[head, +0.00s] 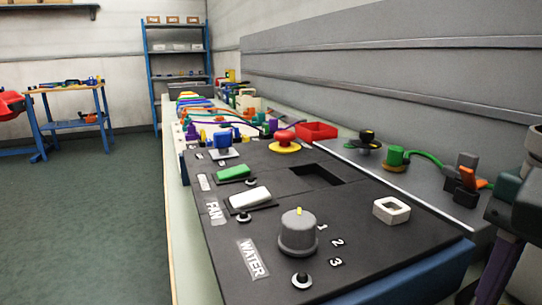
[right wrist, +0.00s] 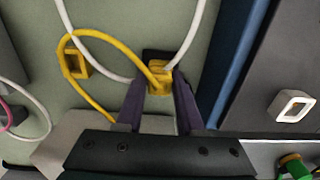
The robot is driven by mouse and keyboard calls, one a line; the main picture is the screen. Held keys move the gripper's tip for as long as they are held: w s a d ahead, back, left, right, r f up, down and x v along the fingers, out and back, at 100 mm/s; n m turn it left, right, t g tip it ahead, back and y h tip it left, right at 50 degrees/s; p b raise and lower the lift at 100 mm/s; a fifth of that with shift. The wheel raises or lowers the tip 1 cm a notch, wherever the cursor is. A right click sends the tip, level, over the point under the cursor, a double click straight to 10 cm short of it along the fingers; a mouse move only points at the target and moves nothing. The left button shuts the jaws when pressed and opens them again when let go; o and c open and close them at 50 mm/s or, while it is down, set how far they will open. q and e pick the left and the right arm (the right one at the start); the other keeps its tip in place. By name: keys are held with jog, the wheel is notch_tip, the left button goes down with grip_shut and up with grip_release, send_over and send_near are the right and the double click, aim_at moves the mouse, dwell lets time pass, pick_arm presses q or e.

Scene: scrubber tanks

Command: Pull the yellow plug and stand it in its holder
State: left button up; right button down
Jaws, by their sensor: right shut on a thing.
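In the right wrist view the yellow plug (right wrist: 160,82) sits between the purple fingertips of my right gripper (right wrist: 160,88), which is shut on it. A black block (right wrist: 153,55) is right behind the plug; I cannot tell whether the plug is still seated in it. A yellow cord (right wrist: 92,104) loops from the plug to the left. A square yellow ring (right wrist: 85,67), which looks like the holder, stands left of the plug, with the cord passing by it. In the head view a purple finger (head: 500,270) of my right gripper shows at the right edge; its tip is hidden. My left gripper is not in view.
White cables (right wrist: 199,30) run close around the plug. A dark control panel with a grey WATER knob (head: 298,235), a white square ring (head: 380,211) and switches lies left of my right arm. An orange-and-grey part (head: 466,183) and a green cylinder (head: 394,158) stand behind it.

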dwell(0.7)
grip_release()
dwell(0.3)
jog(key=shift+r, duration=0.1)
notch_tip(320, 180, up, 10)
jog(key=shift+f+p, duration=0.1)
jog(key=shift+p, duration=0.45)
